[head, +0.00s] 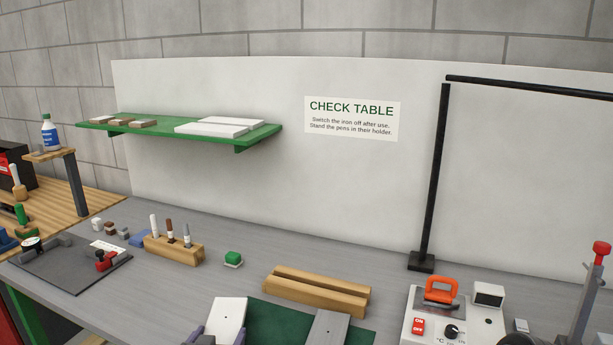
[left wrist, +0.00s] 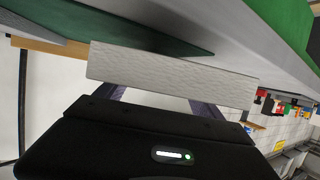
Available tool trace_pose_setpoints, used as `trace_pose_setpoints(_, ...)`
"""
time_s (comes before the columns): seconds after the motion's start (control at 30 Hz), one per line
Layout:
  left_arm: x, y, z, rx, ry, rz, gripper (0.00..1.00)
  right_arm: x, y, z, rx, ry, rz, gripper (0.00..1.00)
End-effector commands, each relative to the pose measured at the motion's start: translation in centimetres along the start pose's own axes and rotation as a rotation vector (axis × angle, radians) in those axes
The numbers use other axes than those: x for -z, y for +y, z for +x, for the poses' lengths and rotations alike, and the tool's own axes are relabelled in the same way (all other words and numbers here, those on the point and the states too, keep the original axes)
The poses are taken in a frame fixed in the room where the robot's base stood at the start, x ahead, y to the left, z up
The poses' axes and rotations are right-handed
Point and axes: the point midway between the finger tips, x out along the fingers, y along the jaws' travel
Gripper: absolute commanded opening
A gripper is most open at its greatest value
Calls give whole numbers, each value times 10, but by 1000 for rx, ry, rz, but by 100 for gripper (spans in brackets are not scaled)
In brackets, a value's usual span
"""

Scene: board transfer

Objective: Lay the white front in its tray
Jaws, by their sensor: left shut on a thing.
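My left gripper (head: 218,336) is at the bottom edge of the head view, its fingers on either side of a white board, the white front (head: 228,317). It is shut on this board, which has a small dark dot on its face. In the left wrist view the white front (left wrist: 170,76) is a pale, finely textured strip across the fingers. The board is over or beside the left end of a dark green mat (head: 272,322); I cannot tell whether it touches. I cannot make out its tray. My right gripper is not in view.
A grey board (head: 328,328) lies on the mat's right part. A grooved wooden block (head: 317,292) stands behind the mat. The iron station (head: 455,318) and black post (head: 434,180) stand right.

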Motion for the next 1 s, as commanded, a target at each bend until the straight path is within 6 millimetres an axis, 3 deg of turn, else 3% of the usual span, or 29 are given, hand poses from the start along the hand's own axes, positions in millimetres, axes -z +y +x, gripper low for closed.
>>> trace_pose_setpoints(0.37,-1,-5,-3,21,4,-8,8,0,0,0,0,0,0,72)
trace_pose_setpoints(0.7,0,-4,-56,19,6,-6,8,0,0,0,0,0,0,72)
trace_pose_setpoints(0.93,-1,-4,-59,19,4,-10,8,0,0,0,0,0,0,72)
trace_pose_setpoints(1.0,-1,-4,-59,19,4,-10,8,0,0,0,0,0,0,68)
